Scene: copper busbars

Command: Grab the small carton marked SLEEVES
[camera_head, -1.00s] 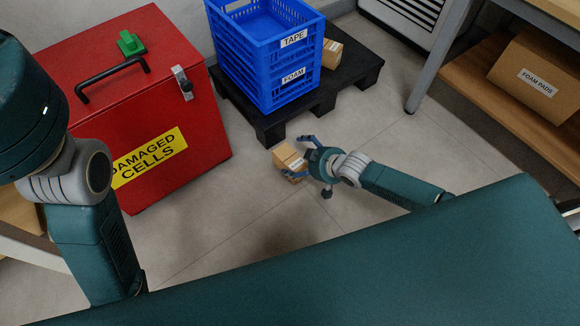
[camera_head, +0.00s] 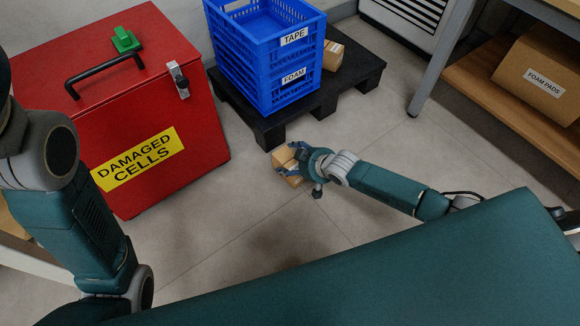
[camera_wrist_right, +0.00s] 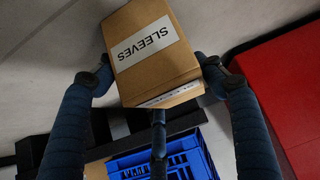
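The small SLEEVES carton (camera_wrist_right: 155,50) is a brown box with a white label, upside down in the right wrist view. In the head view the carton (camera_head: 284,160) shows small, near the front of the black pallet and partly covered by my right gripper (camera_head: 293,163). In the right wrist view the bent fingers of this gripper (camera_wrist_right: 155,80) lie against both sides of the carton, with a third finger below it. The gripper looks shut on the carton. I cannot tell whether the carton touches the floor. My left arm shows at the left, but its gripper is out of view.
A red DAMAGED CELLS box (camera_head: 203,125) stands left of the carton. A black pallet (camera_head: 345,82) behind holds blue crates (camera_head: 262,62) and another small carton (camera_head: 333,56). A shelf (camera_head: 500,92) with a FOAM PADS box (camera_head: 535,75) stands at the right. Floor between is clear.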

